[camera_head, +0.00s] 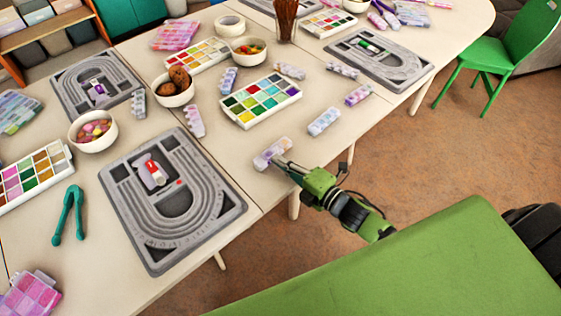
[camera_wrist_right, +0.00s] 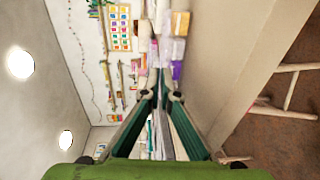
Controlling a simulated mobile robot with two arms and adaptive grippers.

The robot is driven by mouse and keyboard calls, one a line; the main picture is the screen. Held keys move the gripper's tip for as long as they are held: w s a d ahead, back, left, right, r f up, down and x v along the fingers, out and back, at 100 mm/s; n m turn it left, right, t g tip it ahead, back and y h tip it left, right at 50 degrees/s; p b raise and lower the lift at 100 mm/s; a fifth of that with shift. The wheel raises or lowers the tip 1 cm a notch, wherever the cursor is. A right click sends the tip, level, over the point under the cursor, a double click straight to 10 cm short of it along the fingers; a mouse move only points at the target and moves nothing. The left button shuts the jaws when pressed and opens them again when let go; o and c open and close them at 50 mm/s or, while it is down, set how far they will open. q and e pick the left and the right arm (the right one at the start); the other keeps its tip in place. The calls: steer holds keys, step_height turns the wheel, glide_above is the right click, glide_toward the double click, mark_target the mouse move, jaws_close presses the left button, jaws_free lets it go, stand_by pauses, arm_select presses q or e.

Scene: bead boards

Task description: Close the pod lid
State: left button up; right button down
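A small clear-and-purple pod (camera_head: 266,157) lies near the table's front edge, with its end beside my right gripper (camera_head: 279,162). Its lid is too small and partly hidden to tell how far open it is. In the right wrist view my right gripper (camera_wrist_right: 160,84) has its fingertips close together, with no object seen between them. White and purple compartments (camera_wrist_right: 177,47) show just beyond the tips. I cannot tell whether the tips touch the pod. My left gripper is not in view.
Another pod (camera_head: 324,121) and a paint tray (camera_head: 238,116) lie behind the gripper. A grey bead board (camera_head: 128,221) lies to the left, with green tongs (camera_head: 67,214) beside it. Open floor (camera_head: 420,160) lies right of the table, with a green chair (camera_head: 497,55) beyond.

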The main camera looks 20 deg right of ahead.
steer(key=c, duration=2.3)
jaws_free()
steer(key=shift+c, duration=0.2)
steer(key=v, duration=1.2)
steer(key=s+d+f+m+g+h, duration=0.2)
steer(key=s+f+m, duration=0.2)
steer(key=f, duration=0.6)
steer(key=s+d+f+m+g+h, duration=0.2)
steer(key=s+f+m, duration=0.15)
steer(key=f, duration=0.75)
steer(key=s+d+f+m+g+h, duration=0.25)
steer(key=s+f+m, duration=0.2)
steer(key=f, duration=0.55)
steer(key=s+a+f+m+g, duration=0.3)
steer(key=s+f, duration=0.4)
steer(key=s, duration=0.3)
steer(key=s+a+f+m+g, duration=0.4)
steer(key=s+f, duration=0.4)
steer(key=s, duration=0.3)
steer(key=shift+m+g, duration=0.35)
steer(key=shift+m, duration=0.35)
